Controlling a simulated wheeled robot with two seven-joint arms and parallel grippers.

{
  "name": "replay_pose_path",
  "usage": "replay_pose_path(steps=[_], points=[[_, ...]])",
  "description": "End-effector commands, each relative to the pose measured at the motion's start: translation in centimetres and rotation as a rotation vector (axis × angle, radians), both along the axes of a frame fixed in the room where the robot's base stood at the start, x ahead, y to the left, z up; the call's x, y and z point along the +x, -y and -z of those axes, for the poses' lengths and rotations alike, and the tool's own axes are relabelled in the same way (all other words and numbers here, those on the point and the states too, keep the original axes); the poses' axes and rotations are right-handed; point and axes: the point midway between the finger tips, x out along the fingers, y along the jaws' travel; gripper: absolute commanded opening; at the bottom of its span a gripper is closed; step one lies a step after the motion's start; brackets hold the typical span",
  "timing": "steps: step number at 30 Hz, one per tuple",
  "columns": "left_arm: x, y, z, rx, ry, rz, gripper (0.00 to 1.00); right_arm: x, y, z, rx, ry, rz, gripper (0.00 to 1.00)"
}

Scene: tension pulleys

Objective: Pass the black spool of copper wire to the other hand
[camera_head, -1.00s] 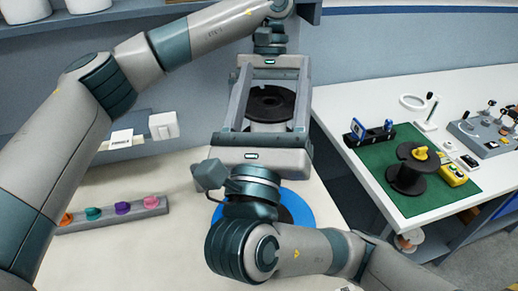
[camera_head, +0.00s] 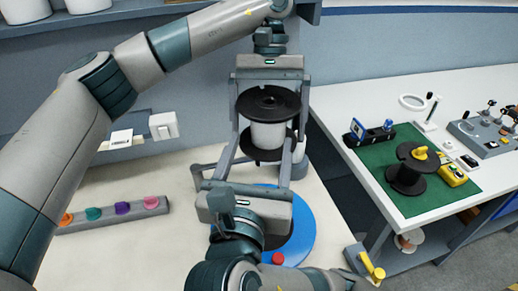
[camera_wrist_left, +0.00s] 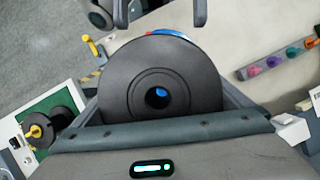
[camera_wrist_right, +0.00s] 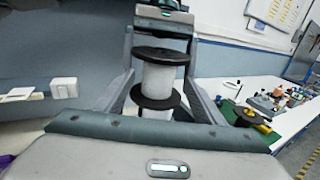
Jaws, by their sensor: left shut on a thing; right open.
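A spool with black flanges and a pale, whitish winding (camera_head: 268,134) hangs upright in my left gripper (camera_head: 268,138), which is shut on it from above. The left wrist view shows its round black flange (camera_wrist_left: 160,90) face-on between the fingers. No copper colour shows on the winding. My right gripper (camera_head: 247,168) is open below it, fingers pointing up. In the right wrist view the spool (camera_wrist_right: 160,80) stands beyond the right palm, between the lines of the fingers. Whether the right fingers touch it I cannot tell.
A blue round base (camera_head: 303,235) lies on the pale table under my grippers. A rail with coloured knobs (camera_head: 115,209) is at left. The right bench holds a green mat (camera_head: 430,202) with another black spool (camera_head: 408,172) and tools. A copper-toned spool (camera_head: 408,242) sits on the shelf below.

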Motion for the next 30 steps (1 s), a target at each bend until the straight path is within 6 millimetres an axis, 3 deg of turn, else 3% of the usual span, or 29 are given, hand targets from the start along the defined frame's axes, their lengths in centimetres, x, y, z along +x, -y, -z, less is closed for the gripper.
replay_pose_path(steps=[8, 21, 30], points=[[0.0, 0.0, -0.1, -0.001, 0.001, 0.001, 0.53, 2.7, 0.4, -0.1, -0.004, 0.002, 0.004, 0.64], [0.0, 0.0, -0.1, -0.001, 0.001, 0.001, 0.53, 9.3, 1.3, -0.1, -0.002, 0.002, 0.004, 0.64], [0.0, 0.0, -0.1, -0.001, 0.001, 0.001, 0.53, 11.4, 1.6, 0.0, -0.001, 0.001, 0.003, 0.64]])
